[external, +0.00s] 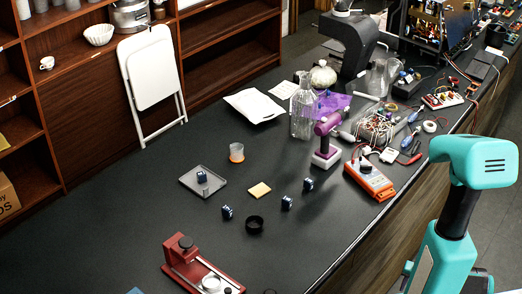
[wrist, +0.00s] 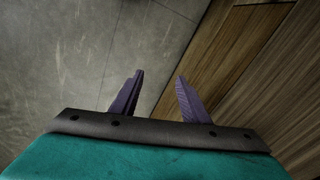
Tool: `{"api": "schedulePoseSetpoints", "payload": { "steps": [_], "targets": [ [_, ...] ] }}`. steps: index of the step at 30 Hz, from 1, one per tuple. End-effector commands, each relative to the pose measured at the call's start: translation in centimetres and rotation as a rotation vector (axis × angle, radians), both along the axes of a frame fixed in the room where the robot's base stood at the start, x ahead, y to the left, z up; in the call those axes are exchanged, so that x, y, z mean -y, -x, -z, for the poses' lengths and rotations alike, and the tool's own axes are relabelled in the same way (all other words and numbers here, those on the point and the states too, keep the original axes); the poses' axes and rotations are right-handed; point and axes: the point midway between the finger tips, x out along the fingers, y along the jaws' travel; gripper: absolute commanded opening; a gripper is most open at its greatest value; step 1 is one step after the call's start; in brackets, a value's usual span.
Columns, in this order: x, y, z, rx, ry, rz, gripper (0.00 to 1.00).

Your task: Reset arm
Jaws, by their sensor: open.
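My gripper (wrist: 156,92) shows in the wrist view with its two purple fingers spread apart and nothing between them. It faces the grey floor and the wooden side of the counter. In the external view my teal arm stands at the right, beside the counter's front edge, and the gripper's fingers cannot be made out there.
Grey floor (wrist: 60,60) lies below my gripper.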

Motion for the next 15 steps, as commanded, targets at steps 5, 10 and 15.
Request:
{"api": "schedulePoseSetpoints", "payload": {
  "steps": [5,10,15],
  "targets": [
    [-5.1,5.3,0.0,-0.183,-0.034,-0.176,0.42],
    [-8.4,10.3,-0.7,-0.352,-0.056,-0.333,0.42],
    [-10.4,14.5,-1.8,-0.493,-0.070,-0.460,0.42]
  ]
}}
